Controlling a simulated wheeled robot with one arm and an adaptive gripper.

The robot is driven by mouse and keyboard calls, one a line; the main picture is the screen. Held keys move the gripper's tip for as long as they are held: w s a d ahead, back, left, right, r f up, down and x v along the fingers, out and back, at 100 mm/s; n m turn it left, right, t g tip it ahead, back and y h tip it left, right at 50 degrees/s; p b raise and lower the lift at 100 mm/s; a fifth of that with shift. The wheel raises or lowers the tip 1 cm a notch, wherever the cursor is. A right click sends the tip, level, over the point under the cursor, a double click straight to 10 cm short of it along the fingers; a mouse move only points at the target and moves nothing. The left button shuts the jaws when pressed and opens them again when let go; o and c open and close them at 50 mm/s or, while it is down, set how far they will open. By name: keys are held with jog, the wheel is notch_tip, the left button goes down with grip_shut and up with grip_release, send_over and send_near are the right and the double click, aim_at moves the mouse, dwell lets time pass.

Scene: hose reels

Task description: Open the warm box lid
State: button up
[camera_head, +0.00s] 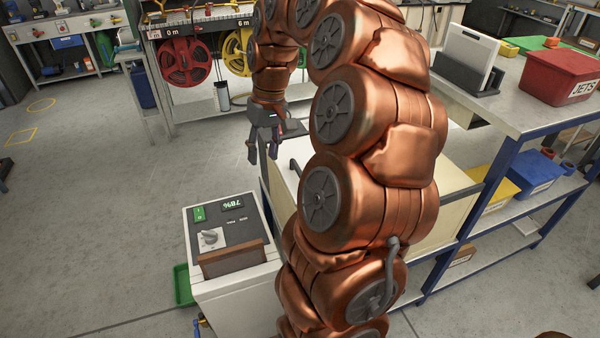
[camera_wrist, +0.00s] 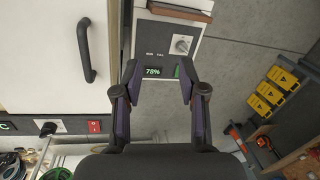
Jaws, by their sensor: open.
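A cream box (camera_head: 443,212), which looks like the warm box, stands beside the bench and is mostly hidden behind my arm in the head view. In the wrist view its pale flat lid (camera_wrist: 45,75) fills the upper left and looks closed. A dark bar handle (camera_wrist: 86,50) is on the lid; part of it also shows in the head view (camera_head: 295,167). My gripper (camera_head: 262,154) is open and empty, hanging pointed down beside the box. In the wrist view my gripper (camera_wrist: 158,80) is to the right of the handle, apart from it.
A white cabinet (camera_head: 235,300) with a knob and a 78% display stands close by. A red switch (camera_wrist: 94,126) sits below the lid's edge in the wrist view. A blue-framed bench (camera_head: 510,110) carries a red JETS bin (camera_head: 560,77).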

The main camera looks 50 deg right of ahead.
aim_at(299, 170)
jog(key=s+d+f+m+b, duration=0.1)
jog(key=d+f, duration=0.1)
jog(key=d, duration=0.5)
jog(key=s+d+f+m, duration=0.1)
jog(key=d+f+m, duration=0.15)
jog(key=d, duration=0.35)
jog(key=shift+n+t, duration=0.3)
jog(key=shift+n, duration=0.15)
jog(key=shift+w+a+f, duration=0.15)
jog(key=shift+w+f, duration=0.05)
jog(key=shift+f, duration=1)
jog(key=shift+w+a+f, duration=0.2)
jog(key=shift+w+f, duration=0.05)
jog(key=shift+f, duration=1)
jog(key=shift+w+a+f, duration=0.15)
jog(key=shift+w+f, duration=0.05)
jog(key=shift+f, duration=1)
grip_shut()
jog(key=shift+a, duration=0.1)
